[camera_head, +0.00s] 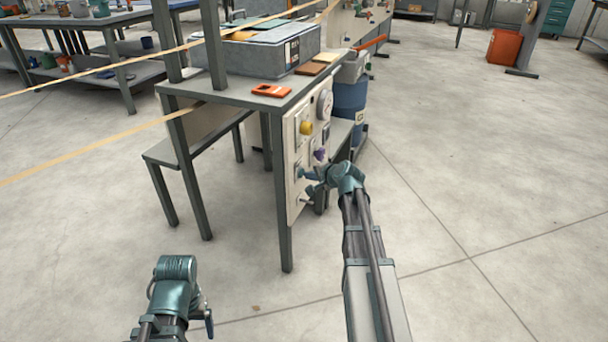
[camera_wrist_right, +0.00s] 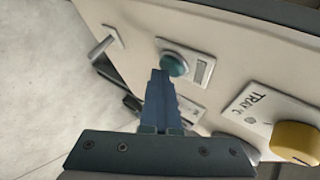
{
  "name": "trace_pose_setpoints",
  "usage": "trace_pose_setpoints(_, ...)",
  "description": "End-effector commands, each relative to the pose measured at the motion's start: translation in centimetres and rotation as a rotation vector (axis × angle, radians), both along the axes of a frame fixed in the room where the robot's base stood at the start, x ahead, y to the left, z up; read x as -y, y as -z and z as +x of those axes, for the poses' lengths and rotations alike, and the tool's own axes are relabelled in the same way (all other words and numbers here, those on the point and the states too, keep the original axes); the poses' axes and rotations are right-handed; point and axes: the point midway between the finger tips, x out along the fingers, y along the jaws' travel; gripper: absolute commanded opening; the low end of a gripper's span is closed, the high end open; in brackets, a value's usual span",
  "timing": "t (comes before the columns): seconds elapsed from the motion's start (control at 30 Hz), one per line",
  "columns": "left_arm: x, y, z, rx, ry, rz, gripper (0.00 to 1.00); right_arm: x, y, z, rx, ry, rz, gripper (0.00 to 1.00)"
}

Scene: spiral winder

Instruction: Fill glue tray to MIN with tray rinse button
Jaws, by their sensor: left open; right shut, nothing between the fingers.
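A round teal button (camera_wrist_right: 172,63) sits on the pale control panel (camera_head: 291,190), beside a small white label. My right gripper (camera_wrist_right: 160,75) is shut and empty, its fingertips just below and left of the button in the wrist view. Whether they touch it I cannot tell. In the head view my right gripper (camera_head: 310,178) is at the panel's lower part. My left gripper (camera_head: 190,300) is low at the left, away from the panel, and open. A grey box (camera_head: 262,58) with a label stands on the table; the glue level cannot be seen.
A yellow knob (camera_wrist_right: 296,143) with lettering starting "TRAY" and a white lever (camera_wrist_right: 103,47) are near the button. A purple knob (camera_head: 319,154) and gauge (camera_head: 325,104) are higher on the panel. A blue barrel (camera_head: 349,98) stands behind.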

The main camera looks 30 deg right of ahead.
Motion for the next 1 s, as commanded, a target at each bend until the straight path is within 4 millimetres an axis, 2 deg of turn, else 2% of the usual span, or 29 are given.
trace_pose_setpoints(0.33,0.0,0.0,0.0,0.0,0.0,0.0,0.86,0.0,0.0,0.0,0.0,-0.001,0.001,0.0)
trace_pose_setpoints(0.7,0.0,0.0,0.0,0.0,0.0,0.0,0.86,1.0,0.0,-1.2,0.0,0.0,0.0,0.0)
trace_pose_setpoints(1.0,0.0,0.0,0.0,0.0,0.0,0.0,0.86,1.1,0.0,-1.3,0.0,0.0,0.0,0.0)
